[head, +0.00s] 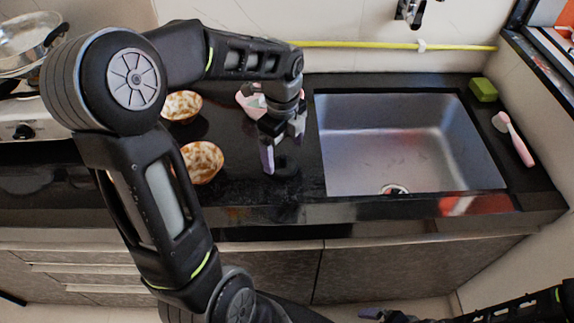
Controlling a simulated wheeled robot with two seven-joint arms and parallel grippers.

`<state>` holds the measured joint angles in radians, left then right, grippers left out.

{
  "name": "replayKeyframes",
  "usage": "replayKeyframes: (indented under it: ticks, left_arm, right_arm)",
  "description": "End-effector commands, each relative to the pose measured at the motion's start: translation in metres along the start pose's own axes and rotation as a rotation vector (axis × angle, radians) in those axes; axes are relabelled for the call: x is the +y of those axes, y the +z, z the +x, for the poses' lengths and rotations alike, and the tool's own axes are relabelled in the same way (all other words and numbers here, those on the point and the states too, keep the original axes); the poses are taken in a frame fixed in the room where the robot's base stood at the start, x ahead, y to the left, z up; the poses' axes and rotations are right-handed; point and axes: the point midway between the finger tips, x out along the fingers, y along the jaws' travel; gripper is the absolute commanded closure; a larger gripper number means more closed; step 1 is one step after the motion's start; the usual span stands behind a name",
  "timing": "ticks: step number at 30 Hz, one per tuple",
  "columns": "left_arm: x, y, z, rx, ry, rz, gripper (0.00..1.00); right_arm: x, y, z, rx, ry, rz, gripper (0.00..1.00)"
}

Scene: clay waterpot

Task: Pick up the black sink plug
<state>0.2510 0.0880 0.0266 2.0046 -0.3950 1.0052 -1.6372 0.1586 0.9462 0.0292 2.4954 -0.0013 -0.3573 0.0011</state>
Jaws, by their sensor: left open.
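My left gripper (283,146) is open and points down over the dark counter, left of the sink. A dark round shape just below its fingers looks like the black sink plug (287,173). It is hard to separate from the black counter, and the fingers partly cover it. I cannot tell whether the fingers touch it. My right gripper (378,314) shows only in part at the bottom edge, low in front of the cabinets, and its jaws are unclear.
The steel sink (365,150) lies right of the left gripper. Two patterned bowls, a near one (202,162) and a far one (181,106), stand to the left. A green sponge (483,89) and a pink brush (519,145) lie right of the sink.

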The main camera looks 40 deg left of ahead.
Motion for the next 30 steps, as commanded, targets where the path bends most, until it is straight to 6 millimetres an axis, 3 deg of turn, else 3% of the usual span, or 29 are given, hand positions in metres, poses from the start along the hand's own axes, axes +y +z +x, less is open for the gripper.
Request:
replayKeyframes:
  ticks: [4, 8, 26, 30]
  left_arm:
    - [0.001, 0.001, 0.024, 0.001, 0.004, -0.001, 0.1]
    - [0.0, 0.001, 0.034, 0.001, 0.001, -0.001, 0.1]
    - [0.0, 0.001, 0.034, 0.0, 0.0, 0.0, 0.1]
    - [0.0, 0.001, 0.034, 0.0, 0.0, 0.0, 0.21]
  right_arm:
    - [-0.001, 0.0, -0.002, 0.0, 0.0, 0.0, 0.0]
    - [-0.001, 0.0, -0.002, 0.0, 0.0, 0.0, 0.0]
    - [-0.001, 0.0, -0.002, 0.0, 0.0, 0.0, 0.0]
    - [-0.001, 0.0, -0.002, 0.0, 0.0, 0.0, 0.0]
